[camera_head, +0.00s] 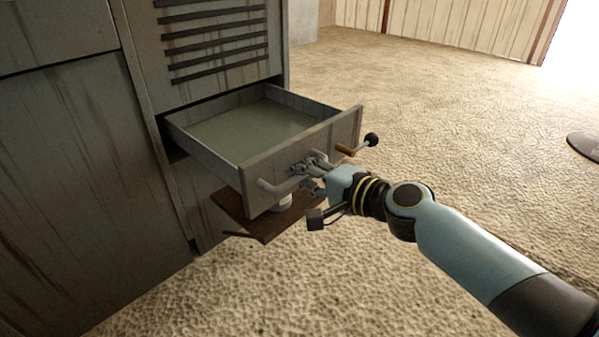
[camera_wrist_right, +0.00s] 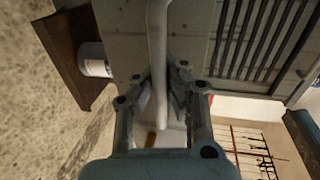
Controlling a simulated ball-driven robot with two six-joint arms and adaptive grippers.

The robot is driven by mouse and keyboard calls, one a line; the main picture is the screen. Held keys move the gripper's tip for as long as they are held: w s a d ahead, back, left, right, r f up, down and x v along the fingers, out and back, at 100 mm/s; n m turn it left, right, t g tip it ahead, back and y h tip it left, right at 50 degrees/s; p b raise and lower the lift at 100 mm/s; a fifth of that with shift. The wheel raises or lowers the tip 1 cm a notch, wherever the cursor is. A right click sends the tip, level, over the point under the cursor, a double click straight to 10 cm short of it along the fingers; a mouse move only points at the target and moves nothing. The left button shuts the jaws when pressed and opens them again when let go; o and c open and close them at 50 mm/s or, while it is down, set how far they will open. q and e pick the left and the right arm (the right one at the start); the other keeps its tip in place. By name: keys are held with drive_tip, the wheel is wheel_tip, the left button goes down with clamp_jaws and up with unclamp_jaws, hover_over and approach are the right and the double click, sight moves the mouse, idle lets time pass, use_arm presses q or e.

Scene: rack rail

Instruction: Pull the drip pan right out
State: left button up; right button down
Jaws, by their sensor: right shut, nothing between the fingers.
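The drip pan (camera_head: 235,129) is a grey, drawer-like tray. It stands well out of the cabinet, its back part at the opening, and looks empty. A bar handle (camera_head: 270,187) runs along its front panel (camera_head: 262,163). My right gripper (camera_head: 312,168) is at the middle of this handle, its fingers shut. In the right wrist view the handle bar (camera_wrist_right: 157,45) runs up the middle, and the fingertips (camera_wrist_right: 160,82) are beside it; whether they touch it is unclear. The gripper hides part of the handle. My left gripper is not in view.
The grey cabinet (camera_head: 75,150) fills the left side. Below the pan is a brown board (camera_head: 233,207) with a white can (camera_head: 285,203); the can also shows in the wrist view (camera_wrist_right: 95,63). A black-knobbed lever (camera_head: 371,140) is at the pan's right end.

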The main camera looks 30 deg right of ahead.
drive_tip(key=c, duration=1.3)
unclamp_jaws()
drive_tip(key=shift+c, duration=0.2)
drive_tip(key=v, duration=1.2)
